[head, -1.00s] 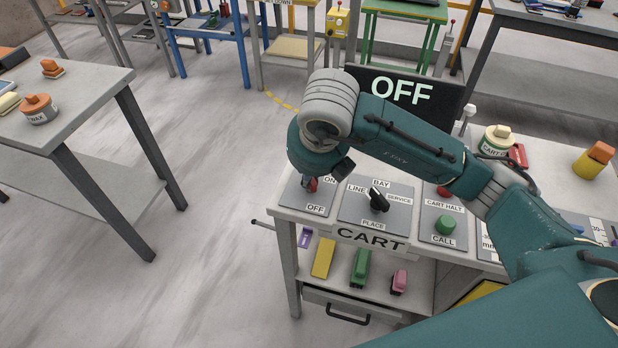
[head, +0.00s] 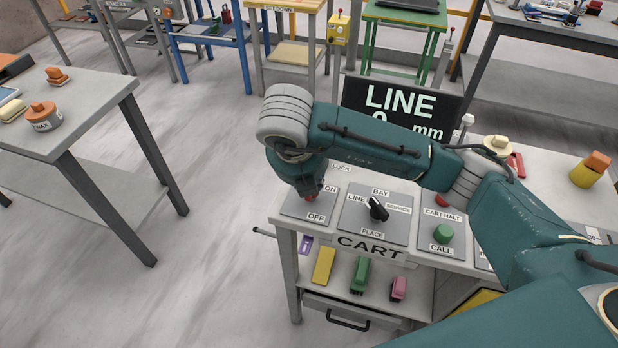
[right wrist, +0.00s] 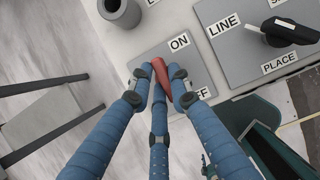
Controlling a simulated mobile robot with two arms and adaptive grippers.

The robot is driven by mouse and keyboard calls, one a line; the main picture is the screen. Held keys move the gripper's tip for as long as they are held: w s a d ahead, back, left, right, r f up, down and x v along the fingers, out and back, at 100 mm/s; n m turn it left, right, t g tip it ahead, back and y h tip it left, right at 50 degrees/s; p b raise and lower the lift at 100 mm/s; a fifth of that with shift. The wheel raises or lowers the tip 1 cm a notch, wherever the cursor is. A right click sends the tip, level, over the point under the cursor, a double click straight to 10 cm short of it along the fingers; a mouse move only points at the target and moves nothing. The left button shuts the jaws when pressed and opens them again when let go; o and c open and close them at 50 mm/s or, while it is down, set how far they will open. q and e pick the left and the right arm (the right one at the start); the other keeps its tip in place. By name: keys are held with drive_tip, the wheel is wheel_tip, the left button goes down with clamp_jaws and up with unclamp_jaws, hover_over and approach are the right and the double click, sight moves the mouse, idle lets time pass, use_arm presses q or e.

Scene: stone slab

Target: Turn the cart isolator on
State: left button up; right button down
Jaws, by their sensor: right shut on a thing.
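The cart isolator's red handle (head: 311,198) is on a grey plate (head: 294,208) marked ON and OFF, at the left end of the cart panel. In the right wrist view the red handle (right wrist: 161,72) lies between my blue fingers, near the ON label (right wrist: 179,42); the OFF label is partly hidden by a finger. My right gripper (right wrist: 158,82) is shut on this handle. The head view shows the right gripper (head: 309,190) over the plate, mostly hidden by its own wrist. The display (head: 400,105) behind reads LINE and a number in mm. My left gripper is not in view.
Right of the isolator are a black selector knob (head: 378,209) and a green CALL button (head: 442,233). A grey cylinder (right wrist: 120,12) stands close to the isolator plate. A table (head: 75,120) is at the left, with open floor between.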

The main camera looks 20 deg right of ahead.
drive_tip(key=shift+r, duration=0.1)
drive_tip(key=c, duration=1.6)
unclamp_jaws()
drive_tip(key=v, duration=1.2)
drive_tip(key=shift+s, duration=0.1)
